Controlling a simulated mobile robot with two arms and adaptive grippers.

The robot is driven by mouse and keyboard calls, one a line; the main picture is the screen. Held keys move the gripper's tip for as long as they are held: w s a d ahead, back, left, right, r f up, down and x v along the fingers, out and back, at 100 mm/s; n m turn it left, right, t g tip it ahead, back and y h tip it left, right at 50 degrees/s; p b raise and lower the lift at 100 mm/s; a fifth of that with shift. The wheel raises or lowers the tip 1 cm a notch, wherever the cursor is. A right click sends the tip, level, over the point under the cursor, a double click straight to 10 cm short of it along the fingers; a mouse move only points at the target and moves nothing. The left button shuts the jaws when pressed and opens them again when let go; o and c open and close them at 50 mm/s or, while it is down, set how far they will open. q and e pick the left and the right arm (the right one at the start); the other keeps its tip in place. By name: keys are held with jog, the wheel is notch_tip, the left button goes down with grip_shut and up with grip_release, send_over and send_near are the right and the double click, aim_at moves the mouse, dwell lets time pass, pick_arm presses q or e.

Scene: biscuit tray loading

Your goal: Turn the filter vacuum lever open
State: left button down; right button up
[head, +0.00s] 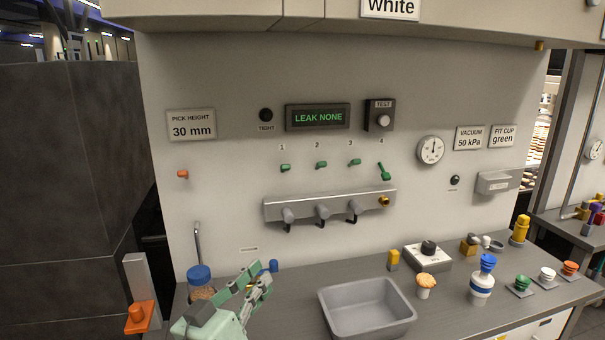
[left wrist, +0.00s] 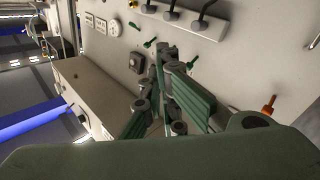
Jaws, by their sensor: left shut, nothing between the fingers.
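A small orange lever (head: 183,174) sticks out of the wall at the left, below the pick height sign. It also shows at the right of the left wrist view (left wrist: 268,104). No readable label marks it, so I cannot tell whether it is the filter vacuum lever. Several green levers (head: 285,167) sit on the wall under numbers; the one under 4 (head: 384,171) is tilted, the others lie nearly level. My left gripper (head: 262,282) is low over the counter's front left, shut and empty, apart from the levers. Its closed fingers (left wrist: 165,58) show in the left wrist view. My right gripper is out of view.
A blue-lidded jar (head: 200,274) stands just left of my left gripper, near a bent metal pipe (head: 197,243). A grey tray (head: 367,333) lies to the right. A grey manifold (head: 330,204) juts from the wall below the green levers. The display reads LEAK NONE (head: 318,117).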

pick_arm(q)
jog(key=s+a+f+g+y, duration=0.2)
jog(key=s+f+g, duration=0.15)
jog(key=f, duration=0.55)
jog(key=s+a+f+g+y, duration=0.2)
jog(key=s+f, duration=0.3)
jog(key=f, duration=0.4)
jog(key=s+a+f+g+y, duration=0.2)
jog(key=s+a+f+g, duration=0.2)
jog(key=s+f, duration=0.45)
jog(key=s+a+f+g+y, duration=0.2)
jog(key=s+a+f+g, duration=0.3)
jog(key=s, duration=0.7)
notch_tip(320, 180, down, 27)
jog(key=s, duration=0.2)
jog(key=s+a+f+g, duration=0.1)
jog(key=s+a+f, duration=0.1)
jog(key=s+f, duration=1.3)
jog(key=shift+s+a+f+m, duration=0.25)
jog(key=shift+s+a+m, duration=0.1)
jog(key=shift+s, duration=0.45)
